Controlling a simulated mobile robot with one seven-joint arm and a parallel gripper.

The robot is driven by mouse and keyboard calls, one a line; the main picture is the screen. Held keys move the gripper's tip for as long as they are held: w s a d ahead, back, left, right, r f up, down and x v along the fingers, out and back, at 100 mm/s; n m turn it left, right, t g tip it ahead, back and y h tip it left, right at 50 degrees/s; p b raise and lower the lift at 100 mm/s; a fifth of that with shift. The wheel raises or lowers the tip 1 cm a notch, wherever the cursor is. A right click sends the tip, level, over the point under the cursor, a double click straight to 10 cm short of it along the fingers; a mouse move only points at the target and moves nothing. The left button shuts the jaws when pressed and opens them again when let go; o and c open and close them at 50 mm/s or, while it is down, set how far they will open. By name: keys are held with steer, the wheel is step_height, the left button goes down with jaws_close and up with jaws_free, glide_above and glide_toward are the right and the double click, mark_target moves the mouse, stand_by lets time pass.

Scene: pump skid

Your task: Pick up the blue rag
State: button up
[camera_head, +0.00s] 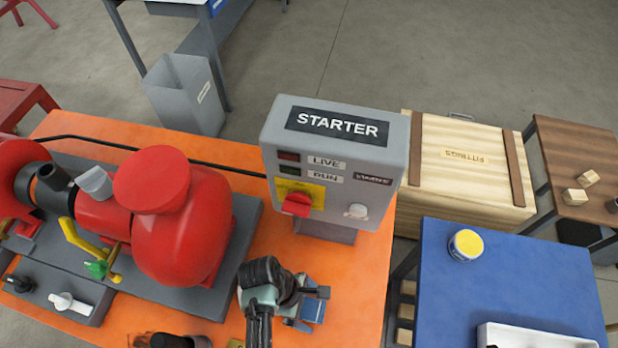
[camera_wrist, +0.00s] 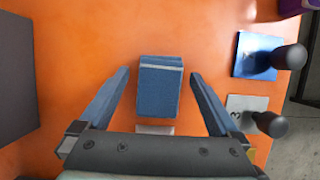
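The blue rag (camera_wrist: 160,92) shows in the wrist view as a folded block with a pale stripe near its far end. It lies on the orange bench top (camera_wrist: 100,40). My gripper (camera_wrist: 160,76) is open, with one finger on each side of the rag and orange showing in both gaps. The fingers do not touch the rag in this view. In the head view my gripper is at the bottom centre, in front of the starter box, and my arm covers much of that spot. A blue patch shows beside it there; I cannot tell whether it is the rag.
A blue plate (camera_wrist: 252,52) and a grey plate (camera_wrist: 243,106), each with a black knob, lie right of the rag. The starter box (camera_head: 333,165) stands behind my gripper. The red pump (camera_head: 180,220) is left. A blue table (camera_head: 500,285) stands right.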

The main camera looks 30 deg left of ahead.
mark_target(310, 308)
steer(key=c, duration=1.3)
steer(key=shift+o, duration=0.2)
steer(key=shift+r, duration=0.1)
step_height(310, 308, up, 10)
steer(key=shift+r, duration=0.2)
